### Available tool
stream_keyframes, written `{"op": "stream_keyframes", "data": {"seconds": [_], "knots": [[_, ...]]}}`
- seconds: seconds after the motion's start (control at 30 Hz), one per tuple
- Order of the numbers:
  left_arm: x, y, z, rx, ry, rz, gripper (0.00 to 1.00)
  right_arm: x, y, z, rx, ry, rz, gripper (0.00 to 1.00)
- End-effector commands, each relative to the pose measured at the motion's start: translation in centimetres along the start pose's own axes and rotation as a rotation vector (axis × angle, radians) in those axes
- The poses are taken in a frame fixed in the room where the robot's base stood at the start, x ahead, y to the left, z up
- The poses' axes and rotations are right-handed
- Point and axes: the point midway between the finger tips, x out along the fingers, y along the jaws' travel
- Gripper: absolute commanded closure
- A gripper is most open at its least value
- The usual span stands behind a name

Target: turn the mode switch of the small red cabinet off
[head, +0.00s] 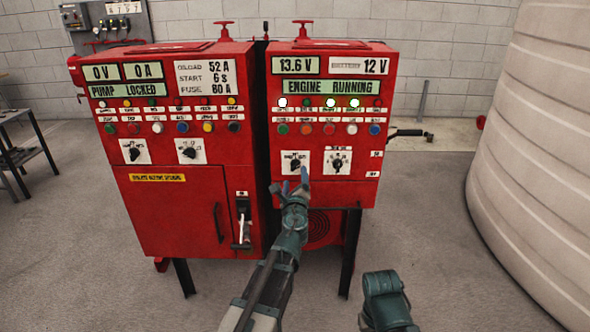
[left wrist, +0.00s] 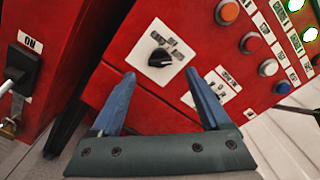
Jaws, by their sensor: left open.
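The small red cabinet (head: 326,190) is the right one of two red cabinets in the head view, and its display reads ENGINE RUNNING. Two black rotary switches on white plates sit low on its front: a left switch (head: 295,164) and a right switch (head: 337,163). Their labels are too small to read for sure. In the left wrist view the left switch (left wrist: 159,57) lies just beyond and between my fingertips, its pointer slanted. My left gripper (head: 295,181) is open in front of and slightly below it, apparently not touching, and shows in the wrist view (left wrist: 159,75).
The large red cabinet (head: 190,200) stands close on the left, with a lever handle (head: 241,225) on its front. A large pale ribbed tank (head: 540,150) stands at the right. A green part of my other arm shows low in the head view. Grey floor lies open between.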

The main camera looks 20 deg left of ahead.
Motion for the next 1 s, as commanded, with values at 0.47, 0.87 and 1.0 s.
{"op": "stream_keyframes", "data": {"seconds": [0.47, 0.87, 1.0], "knots": [[6.8, 0.0, 0.0, -0.001, 0.001, -0.001, 0.2, 0.0, 0.0, 0.0, 0.0, 0.0, 0.0, 0.5], [6.7, 0.0, 0.0, 0.0, 0.001, -0.001, 0.54, 0.0, 0.0, 0.0, 0.0, 0.0, 0.0, 0.5], [6.7, 0.0, 0.0, -0.001, 0.001, -0.001, 0.79, 0.0, 0.0, 0.0, 0.0, 0.0, 0.0, 0.5]]}}
